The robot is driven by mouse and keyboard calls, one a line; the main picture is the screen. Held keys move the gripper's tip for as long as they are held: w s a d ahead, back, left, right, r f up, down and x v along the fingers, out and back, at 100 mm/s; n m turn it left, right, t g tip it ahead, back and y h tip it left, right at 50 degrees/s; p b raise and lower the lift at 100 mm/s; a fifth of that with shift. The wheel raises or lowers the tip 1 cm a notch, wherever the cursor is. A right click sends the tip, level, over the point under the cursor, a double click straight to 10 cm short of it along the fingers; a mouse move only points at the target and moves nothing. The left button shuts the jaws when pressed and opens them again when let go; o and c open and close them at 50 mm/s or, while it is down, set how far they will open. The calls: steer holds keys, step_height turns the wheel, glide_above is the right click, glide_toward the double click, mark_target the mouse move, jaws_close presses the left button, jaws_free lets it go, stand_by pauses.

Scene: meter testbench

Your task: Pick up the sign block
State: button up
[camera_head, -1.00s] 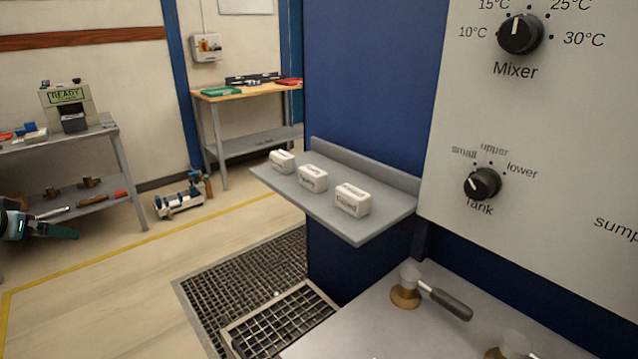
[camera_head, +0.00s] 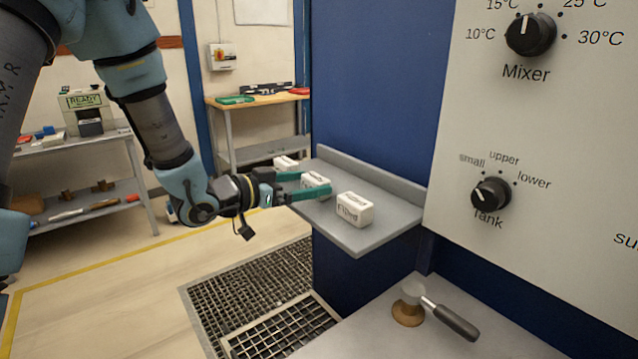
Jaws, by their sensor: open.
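Three white sign blocks with dark lettering stand in a row on a grey ledge (camera_head: 370,238). The near block (camera_head: 355,209) is in full view, and the far block (camera_head: 286,163) shows behind my gripper. The middle block (camera_head: 317,178) is partly hidden by a finger. My gripper (camera_head: 314,183) comes in from the left, open, with its teal fingertips at the middle block. One finger is on its far side and one on its near side. Whether either finger touches the block is not clear.
The ledge has a raised back edge against a blue panel (camera_head: 375,90). A control panel (camera_head: 465,120) with knobs stands to the right. Below it is a grey surface with a handled tool (camera_head: 440,312). Floor grates (camera_head: 250,285) lie below the ledge.

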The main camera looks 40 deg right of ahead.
mark_target(327, 180)
steer(key=shift+s+d+p, duration=0.1)
steer(key=shift+d+p, duration=0.3)
steer(key=shift+d, duration=0.2)
steer(key=d+p, duration=0.1)
steer(key=d, duration=0.2)
steer(key=shift+s+d+f+p, duration=0.2)
steer(key=shift+d+p, duration=0.05)
steer(key=shift+p, duration=0.15)
steer(key=shift+d+f, duration=0.15)
steer(key=shift+d, duration=0.2)
steer(key=c, duration=1.2)
